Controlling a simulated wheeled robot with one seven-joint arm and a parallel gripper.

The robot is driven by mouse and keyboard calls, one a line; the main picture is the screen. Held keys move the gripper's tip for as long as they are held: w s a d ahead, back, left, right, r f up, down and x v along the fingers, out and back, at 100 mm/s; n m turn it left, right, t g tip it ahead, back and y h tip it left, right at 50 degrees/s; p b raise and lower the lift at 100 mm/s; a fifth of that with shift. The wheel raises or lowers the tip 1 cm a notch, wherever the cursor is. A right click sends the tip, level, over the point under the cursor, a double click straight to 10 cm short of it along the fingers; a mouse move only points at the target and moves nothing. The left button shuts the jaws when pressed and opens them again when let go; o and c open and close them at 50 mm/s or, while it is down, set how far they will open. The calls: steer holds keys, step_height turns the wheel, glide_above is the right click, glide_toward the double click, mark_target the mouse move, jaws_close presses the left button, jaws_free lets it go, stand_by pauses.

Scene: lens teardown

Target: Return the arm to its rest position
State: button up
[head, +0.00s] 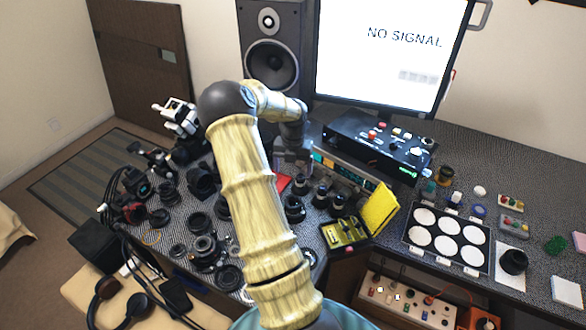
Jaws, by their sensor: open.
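My arm rises from the bottom middle, bends at a dark elbow and reaches over the workbench (462,160). My gripper (304,166) hangs at the end of the wrist, pointing down over the middle of the bench, left of the black equipment box (372,142). It is open, and I see nothing held in it. Its fingers are small and partly lost against the dark things behind. Several dark lens parts (205,250) lie on the bench left of my arm, and some are hidden behind it. More small dark cylinders (321,196) stand just below my gripper.
A monitor (385,60) reading "NO SIGNAL" and a speaker (271,60) stand at the back. A yellow-lidded open case (378,208) and a tray with white discs (446,236) lie to the right. Headphones (135,305) lie at the lower left.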

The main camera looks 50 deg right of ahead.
stand_by(0.6)
steer(key=s+a+r+n, duration=0.1)
steer(key=a+r+n, duration=0.2)
steer(key=a+n, duration=0.85)
steer(key=a+r+n, duration=0.4)
steer(key=a+n, duration=0.6)
steer(key=n, duration=0.2)
steer(key=s+a+r+n+t, duration=0.1)
steer(key=s+a+n, duration=0.3)
steer(key=a+n, duration=0.4)
steer(key=s+a+r+n+t, duration=0.1)
steer(key=s+a+r+n, duration=0.2)
steer(key=n, duration=1.3)
steer(key=s+a, duration=0.2)
steer(key=a, duration=0.3)
steer(key=shift+s+a+r+t, duration=0.2)
steer(key=shift+a+r+t, duration=0.1)
